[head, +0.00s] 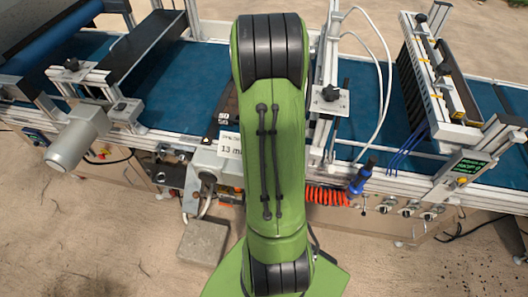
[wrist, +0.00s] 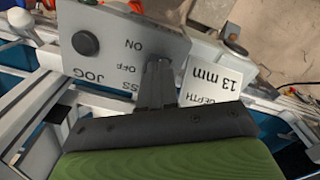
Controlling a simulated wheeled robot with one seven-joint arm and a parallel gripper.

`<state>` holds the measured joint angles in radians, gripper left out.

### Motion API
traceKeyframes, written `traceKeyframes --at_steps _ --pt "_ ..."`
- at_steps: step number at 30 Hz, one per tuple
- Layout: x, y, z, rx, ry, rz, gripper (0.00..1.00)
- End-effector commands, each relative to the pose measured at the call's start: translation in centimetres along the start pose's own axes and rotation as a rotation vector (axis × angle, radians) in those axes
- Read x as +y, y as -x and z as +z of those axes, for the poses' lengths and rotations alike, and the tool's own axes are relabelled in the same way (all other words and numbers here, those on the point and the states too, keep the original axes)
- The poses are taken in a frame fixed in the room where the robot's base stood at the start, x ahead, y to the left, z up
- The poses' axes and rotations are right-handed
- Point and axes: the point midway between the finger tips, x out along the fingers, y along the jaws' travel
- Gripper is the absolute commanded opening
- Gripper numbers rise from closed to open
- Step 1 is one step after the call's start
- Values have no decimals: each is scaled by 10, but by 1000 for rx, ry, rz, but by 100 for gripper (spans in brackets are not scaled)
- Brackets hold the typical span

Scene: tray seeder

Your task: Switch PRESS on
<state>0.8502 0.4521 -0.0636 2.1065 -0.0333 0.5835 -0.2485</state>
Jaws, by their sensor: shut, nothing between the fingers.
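In the wrist view a grey control panel (wrist: 120,35) appears upside down, with the printed words ON, OFF and JOG and a partly covered label ending in SS. A round black button (wrist: 85,43) sits on the panel near JOG. My gripper (wrist: 160,65) is shut and empty, its fingertips over the panel's edge beside the OFF marking. The PRESS switch itself is not visible; the fingers cover that part of the panel. I cannot tell whether the fingers touch it. In the head view my green arm hides the gripper and most of the panel.
A white "depth 13 mm" card (wrist: 212,78) is close beside the fingers; it also shows in the head view (head: 230,146). Blue conveyor belt (head: 190,95) runs across behind. A grey motor (head: 75,140) juts out at left, and an orange coiled hose (head: 325,195) hangs at right.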

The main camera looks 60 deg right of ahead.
Motion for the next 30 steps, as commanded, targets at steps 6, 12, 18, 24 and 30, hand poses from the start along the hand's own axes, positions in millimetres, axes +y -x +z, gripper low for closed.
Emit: traceKeyframes --at_steps 6,12,18,24,30 --pt "0 -3 0 0 0 0 0" --pt "0 -6 0 0 0 0 0" --pt "0 -9 0 0 0 0 0" --pt "0 -12 0 0 0 0 0" --pt "0 -15 0 0 0 0 0"
